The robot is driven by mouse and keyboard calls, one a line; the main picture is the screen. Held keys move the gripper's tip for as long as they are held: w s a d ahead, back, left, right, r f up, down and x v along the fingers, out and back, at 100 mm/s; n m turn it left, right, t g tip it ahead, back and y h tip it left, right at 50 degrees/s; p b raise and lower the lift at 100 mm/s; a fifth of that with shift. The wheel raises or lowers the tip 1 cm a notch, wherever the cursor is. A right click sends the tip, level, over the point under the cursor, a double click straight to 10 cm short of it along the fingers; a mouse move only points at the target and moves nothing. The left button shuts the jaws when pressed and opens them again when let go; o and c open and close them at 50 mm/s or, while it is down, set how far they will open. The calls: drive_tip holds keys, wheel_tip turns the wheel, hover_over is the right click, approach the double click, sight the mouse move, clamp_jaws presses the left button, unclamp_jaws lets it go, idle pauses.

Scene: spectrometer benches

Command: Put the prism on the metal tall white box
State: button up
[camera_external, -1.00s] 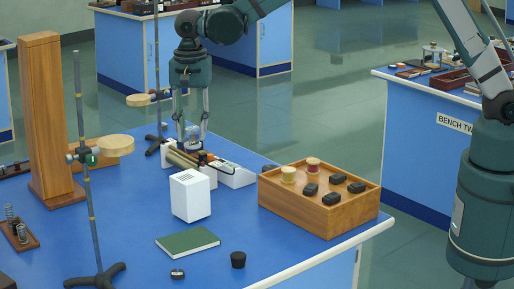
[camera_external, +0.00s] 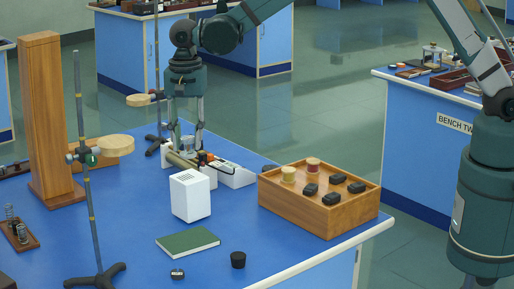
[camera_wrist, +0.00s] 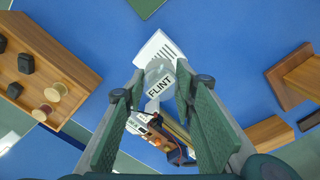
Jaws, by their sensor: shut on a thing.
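The prism (camera_wrist: 160,83) is a clear block with a label reading FLINT. My gripper (camera_wrist: 164,88) is shut on it, with one green finger on each side. In the external view my gripper (camera_external: 187,148) points down just behind the tall white box (camera_external: 190,196), and the small, pale prism (camera_external: 187,142) shows between the fingers. The white box stands upright on the blue bench and has dark vent slots. In the wrist view the white box (camera_wrist: 154,46) lies just beyond the prism, which overlaps part of it.
A spectrometer (camera_external: 226,173) with a tube and white parts sits behind the box. A wooden tray (camera_external: 322,222) holds black pieces and spools at right. A green book (camera_external: 188,242) lies in front. A stand (camera_external: 90,220) and wooden pillar (camera_external: 48,120) rise at left.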

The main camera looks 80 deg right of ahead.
sight(188, 153)
drive_tip(key=shift+f, duration=1.15)
drive_tip(key=shift+f, duration=1.9)
drive_tip(key=shift+f, duration=0.1)
drive_tip(key=o, duration=0.9)
wheel_tip(188, 153, up, 12)
drive_tip(key=shift+r, duration=0.15)
